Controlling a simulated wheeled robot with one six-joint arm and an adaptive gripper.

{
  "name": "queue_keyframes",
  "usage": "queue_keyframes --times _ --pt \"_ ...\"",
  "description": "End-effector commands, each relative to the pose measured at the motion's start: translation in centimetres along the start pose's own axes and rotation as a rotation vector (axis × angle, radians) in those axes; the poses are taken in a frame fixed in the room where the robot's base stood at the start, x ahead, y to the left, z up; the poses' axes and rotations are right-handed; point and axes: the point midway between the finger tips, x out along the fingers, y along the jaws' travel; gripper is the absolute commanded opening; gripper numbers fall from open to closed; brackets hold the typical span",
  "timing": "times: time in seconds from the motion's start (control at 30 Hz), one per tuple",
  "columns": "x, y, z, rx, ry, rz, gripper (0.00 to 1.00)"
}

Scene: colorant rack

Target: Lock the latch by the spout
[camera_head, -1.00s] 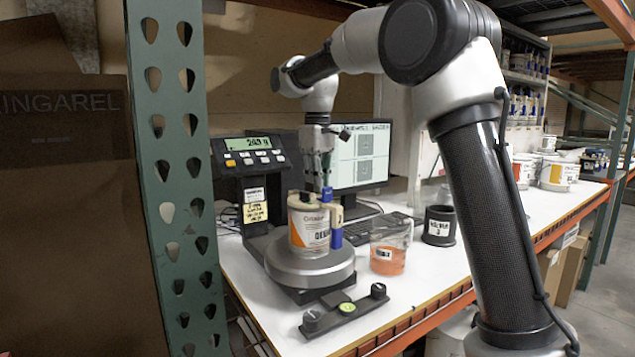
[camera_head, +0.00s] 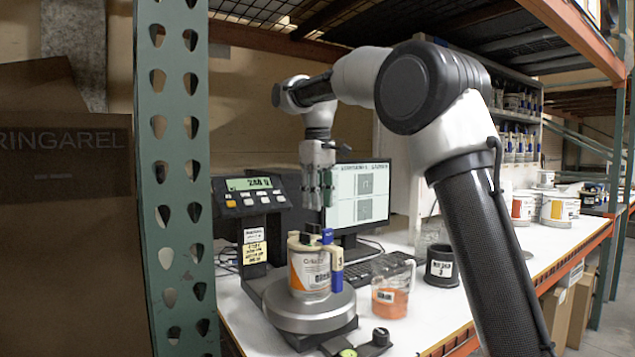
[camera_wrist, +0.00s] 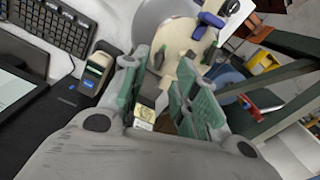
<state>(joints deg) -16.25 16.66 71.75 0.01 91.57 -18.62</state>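The can (camera_head: 310,275), cream and orange with a printed label, stands upright on the round scale plate. A blue spout part (camera_head: 336,262) hangs on its right side. Small blue (camera_head: 327,236) and dark (camera_head: 312,229) pieces stand up from its lid; which one is the latch, and whether it is locked, I cannot tell. My gripper (camera_head: 319,203) is above the lid, clear of it, fingers pointing down. In the wrist view my green fingers (camera_wrist: 163,64) are apart with nothing held between them. The cream lid (camera_wrist: 176,42) with blue pieces (camera_wrist: 210,19) shows beyond them.
The scale (camera_head: 318,318) carries the can, its display (camera_head: 249,183) behind left. A clear jug with orange liquid (camera_head: 390,302) and a black cup (camera_head: 441,267) stand to the right. The keyboard (camera_head: 378,268) and monitor (camera_head: 360,197) are behind. A green rack post (camera_head: 175,180) is at left.

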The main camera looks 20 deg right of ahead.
Motion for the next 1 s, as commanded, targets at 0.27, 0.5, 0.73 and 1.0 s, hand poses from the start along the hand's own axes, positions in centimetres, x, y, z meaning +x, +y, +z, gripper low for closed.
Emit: queue_keyframes --times 0.27,0.5,0.73,1.0 --pt "-4.8 0.0 -0.1 0.000 0.000 0.000 0.29" --pt "-5.8 0.0 0.0 0.000 -0.001 0.000 0.29" --pt "-5.8 0.0 0.2 0.004 0.001 0.000 0.29" --pt "-5.5 0.3 9.2 0.148 0.086 0.028 0.29"
